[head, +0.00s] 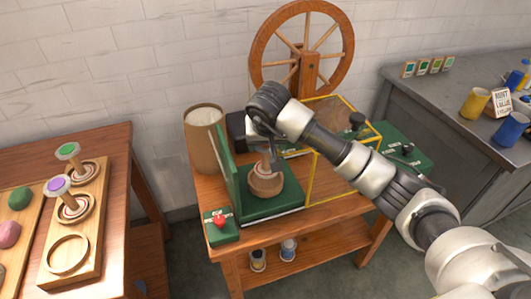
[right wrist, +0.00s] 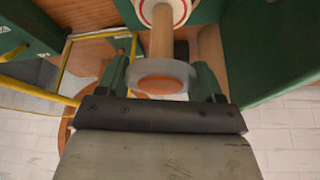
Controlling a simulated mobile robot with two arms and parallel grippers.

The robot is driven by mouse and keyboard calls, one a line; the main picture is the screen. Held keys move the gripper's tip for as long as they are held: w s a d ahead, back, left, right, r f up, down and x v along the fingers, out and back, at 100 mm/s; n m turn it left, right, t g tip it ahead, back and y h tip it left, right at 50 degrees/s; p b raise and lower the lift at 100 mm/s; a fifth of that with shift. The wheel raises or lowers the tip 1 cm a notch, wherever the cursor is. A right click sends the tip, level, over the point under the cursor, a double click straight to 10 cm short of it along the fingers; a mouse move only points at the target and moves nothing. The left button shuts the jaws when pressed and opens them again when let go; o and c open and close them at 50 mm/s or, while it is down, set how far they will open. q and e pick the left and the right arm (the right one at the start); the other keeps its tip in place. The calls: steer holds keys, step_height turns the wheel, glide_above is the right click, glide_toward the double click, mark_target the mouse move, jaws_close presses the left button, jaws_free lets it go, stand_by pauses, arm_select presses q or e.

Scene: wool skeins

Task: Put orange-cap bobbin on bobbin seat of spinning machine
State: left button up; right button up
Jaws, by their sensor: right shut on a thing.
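The orange-cap bobbin shows in the right wrist view, with its orange cap (right wrist: 160,84) in a grey rim, a wooden shaft and a red-and-white ringed flange. My right gripper (right wrist: 161,76) is shut on it at the cap end. The bobbin is upright there, partly hidden by the gripper. I cannot tell whether it touches the seat. My left gripper is not in view.
A green upright panel (head: 229,170) stands left of the seat, and a yellow-framed guard (head: 318,180) stands right of it. A red button box (head: 220,226) is in front. At left, a wooden rack (head: 88,240) holds green-cap (head: 68,151) and purple-cap (head: 57,186) bobbins beside an empty ring.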

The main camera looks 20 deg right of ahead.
mark_target(265, 155)
steer(key=shift+w+f, duration=0.15)
steer(key=shift+f, duration=1.95)
steer(key=shift+f, duration=0.15)
steer(key=o, duration=0.9)
steer(key=shift+r, duration=0.35)
steer(key=v, duration=1.1)
steer(key=shift+s+a+r, duration=0.1)
steer(key=shift+s+r, duration=0.15)
steer(key=shift+s, duration=0.05)
